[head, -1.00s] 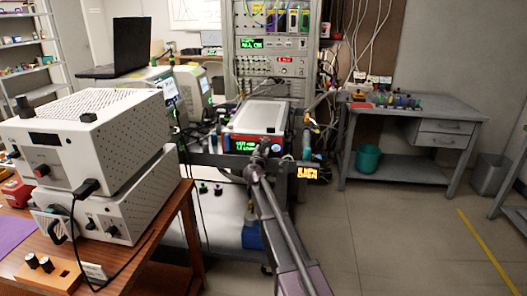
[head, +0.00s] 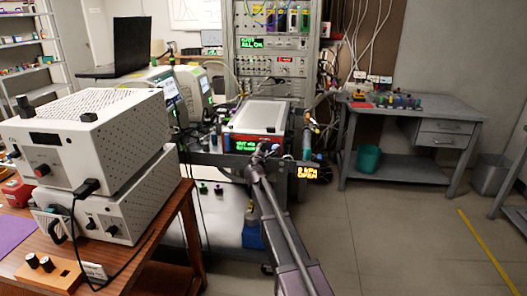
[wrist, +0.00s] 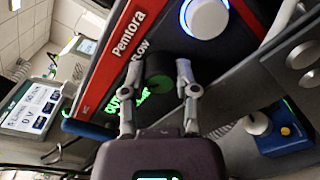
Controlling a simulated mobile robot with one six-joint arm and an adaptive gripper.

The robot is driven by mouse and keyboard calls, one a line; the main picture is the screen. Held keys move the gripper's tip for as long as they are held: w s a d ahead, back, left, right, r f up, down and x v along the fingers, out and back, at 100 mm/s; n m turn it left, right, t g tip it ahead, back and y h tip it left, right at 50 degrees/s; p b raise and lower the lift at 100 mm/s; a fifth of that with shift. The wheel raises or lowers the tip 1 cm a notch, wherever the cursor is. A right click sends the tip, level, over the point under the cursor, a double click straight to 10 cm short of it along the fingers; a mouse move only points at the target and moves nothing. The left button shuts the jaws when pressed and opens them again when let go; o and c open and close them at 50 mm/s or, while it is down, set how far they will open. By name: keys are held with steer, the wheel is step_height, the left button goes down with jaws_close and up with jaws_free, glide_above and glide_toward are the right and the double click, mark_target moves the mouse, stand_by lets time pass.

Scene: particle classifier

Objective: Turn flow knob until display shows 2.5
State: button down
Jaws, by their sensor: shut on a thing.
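A red-fronted device (head: 233,137) with a white top stands on the bench in the middle of the head view. My gripper (wrist: 161,72) is shut on the dark round flow knob (wrist: 158,72), one finger on each side. A green display (wrist: 122,106) sits behind the fingers, partly hidden. It also shows in the head view (head: 243,144), too small to read a value. A white knob with a blue ring (wrist: 206,17) is beside the flow knob.
An orange-lit sign (head: 307,174) reading "OPEN" in its lower line is right of my arm. A blue box with a white-topped knob (wrist: 284,133) lies right in the wrist view. White instruments (head: 90,140) stand at left.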

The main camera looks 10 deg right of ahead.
steer(key=shift+w, duration=0.1)
steer(key=shift+c, duration=1.8)
jaws_free()
steer(key=shift+d, duration=0.1)
steer(key=shift+s, duration=0.25)
steer(key=v, duration=0.7)
steer(key=shift+s+a, duration=0.25)
steer(key=shift+r, duration=0.1)
